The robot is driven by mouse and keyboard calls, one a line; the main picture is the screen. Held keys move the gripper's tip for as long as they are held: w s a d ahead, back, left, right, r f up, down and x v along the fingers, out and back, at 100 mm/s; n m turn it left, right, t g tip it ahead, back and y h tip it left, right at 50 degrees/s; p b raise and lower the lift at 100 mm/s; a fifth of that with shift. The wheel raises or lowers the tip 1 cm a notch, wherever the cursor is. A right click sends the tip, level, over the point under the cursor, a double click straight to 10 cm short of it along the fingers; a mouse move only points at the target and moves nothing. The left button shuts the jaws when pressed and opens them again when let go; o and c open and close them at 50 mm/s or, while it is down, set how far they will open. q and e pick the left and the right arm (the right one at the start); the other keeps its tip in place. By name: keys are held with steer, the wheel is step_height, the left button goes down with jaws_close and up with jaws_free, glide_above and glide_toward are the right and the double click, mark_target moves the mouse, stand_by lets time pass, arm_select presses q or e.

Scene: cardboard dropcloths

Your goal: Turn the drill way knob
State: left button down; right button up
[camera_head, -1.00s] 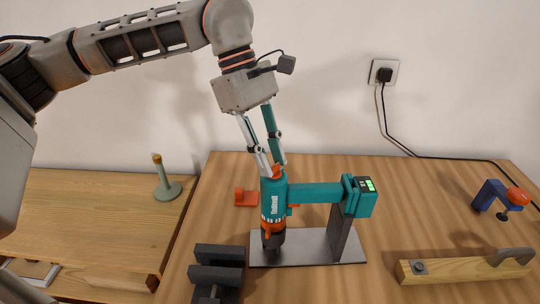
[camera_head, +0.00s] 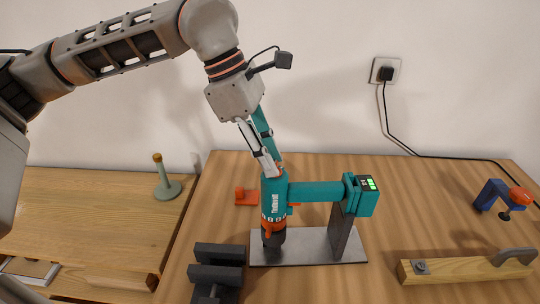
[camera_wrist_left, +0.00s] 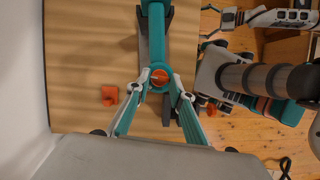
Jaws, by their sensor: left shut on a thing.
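The teal drill (camera_head: 274,200) stands nose down on a grey metal stand (camera_head: 312,246), with its handle and battery reaching right. Its knob is the orange piece on the drill's upper end. In the left wrist view the orange knob (camera_wrist_left: 159,76) sits in a teal ring at the drill's end. My left gripper (camera_head: 273,170) comes down from above onto the drill's top. The fingers partly hide the knob in the head view.
A dark grey block (camera_head: 217,270) stands left of the stand. A small orange piece (camera_head: 246,196) lies behind it. A wooden level-like tool (camera_head: 465,267) and a blue clamp with an orange knob (camera_head: 503,195) lie at right. A green post (camera_head: 164,180) stands on the left, lower surface.

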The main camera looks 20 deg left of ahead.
arm_select(q)
steer(key=shift+s+n+t, duration=0.1)
steer(key=shift+n+t, duration=0.4)
steer(key=shift+n, duration=0.7)
steer(key=c, duration=1.8)
jaws_free()
steer(key=shift+o, duration=0.2)
steer(key=v, duration=1.2)
steer(key=shift+d+r, duration=0.1)
steer(key=shift+r, duration=0.05)
